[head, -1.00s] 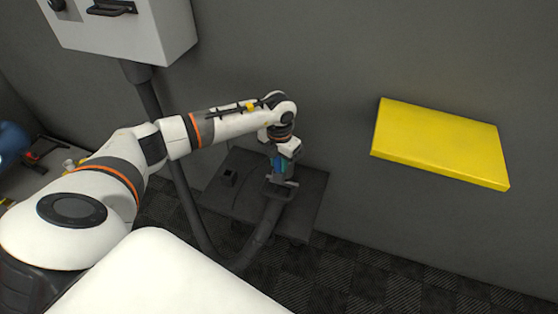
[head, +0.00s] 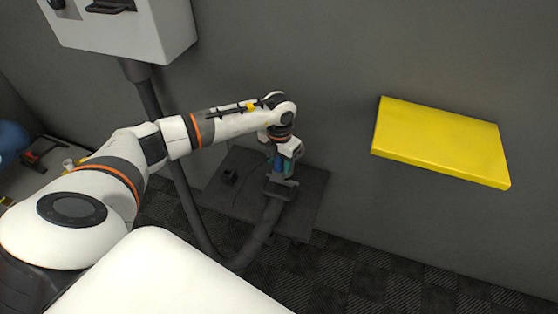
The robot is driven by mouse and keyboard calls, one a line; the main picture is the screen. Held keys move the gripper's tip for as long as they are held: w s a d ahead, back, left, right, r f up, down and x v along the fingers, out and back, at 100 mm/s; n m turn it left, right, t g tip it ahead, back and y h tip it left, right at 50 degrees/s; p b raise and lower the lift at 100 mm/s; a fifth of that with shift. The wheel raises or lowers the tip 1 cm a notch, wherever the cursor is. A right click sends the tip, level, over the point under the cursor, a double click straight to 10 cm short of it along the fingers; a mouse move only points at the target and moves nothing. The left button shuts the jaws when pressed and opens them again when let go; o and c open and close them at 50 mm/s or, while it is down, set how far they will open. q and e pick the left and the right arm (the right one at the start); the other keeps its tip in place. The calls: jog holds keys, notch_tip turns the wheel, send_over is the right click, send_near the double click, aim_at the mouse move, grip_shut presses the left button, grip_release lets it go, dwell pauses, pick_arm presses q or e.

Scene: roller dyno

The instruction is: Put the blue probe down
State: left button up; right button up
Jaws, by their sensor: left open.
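The blue probe (head: 277,164) is a small blue and green piece, seen at my left gripper above the dark platform (head: 312,212). My left gripper (head: 281,180) points down there, and its jaws are open around or beside the probe; I cannot tell which. The gripper and wrist hide much of the probe. I cannot tell whether the probe touches the surface under it. My right gripper is not in view.
A thick dark pipe (head: 258,238) rises to just under the gripper. A small black block (head: 229,176) sits on the platform. A yellow wall panel (head: 440,143) is at right. A grey box (head: 130,30) stands on a post at upper left.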

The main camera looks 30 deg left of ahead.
pick_arm(q)
notch_tip(320, 180, up, 13)
jog(key=shift+f, duration=0.2)
dwell(0.7)
jog(key=shift+r, duration=0.5)
notch_tip(320, 180, up, 12)
jog(key=p, duration=0.8)
jog(key=shift+p, duration=0.4)
jog(key=shift+d, duration=0.1)
